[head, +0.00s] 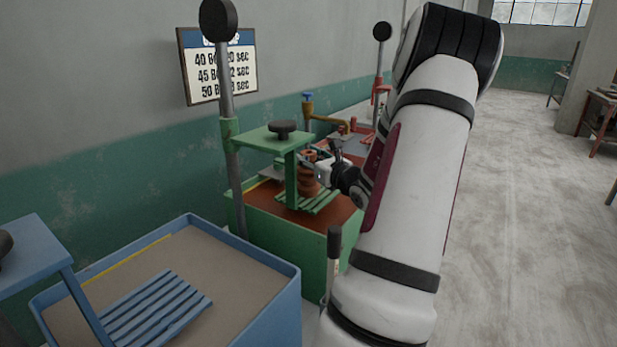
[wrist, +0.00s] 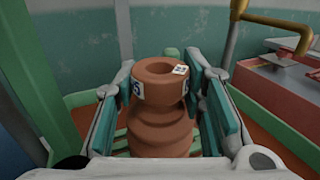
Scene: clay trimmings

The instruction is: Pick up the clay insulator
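The clay insulator (wrist: 158,118) is a reddish-brown ribbed piece with a hole in its top and small white labels. It stands upright on the green slatted rack in the green machine, and it also shows in the head view (head: 307,180). My gripper (wrist: 160,108) is around it, one finger on each side. A narrow gap shows between the left finger and the clay; the right finger is very near it, and I cannot tell whether it touches. The insulator's lower part is partly hidden by my gripper body.
The green machine's post (head: 291,180) stands just left of the insulator, under a green top plate (head: 272,137). A brass pipe (head: 328,119) rises behind. A blue tray (head: 240,270) with a slatted rack lies at front left. Open floor (head: 520,200) is at right.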

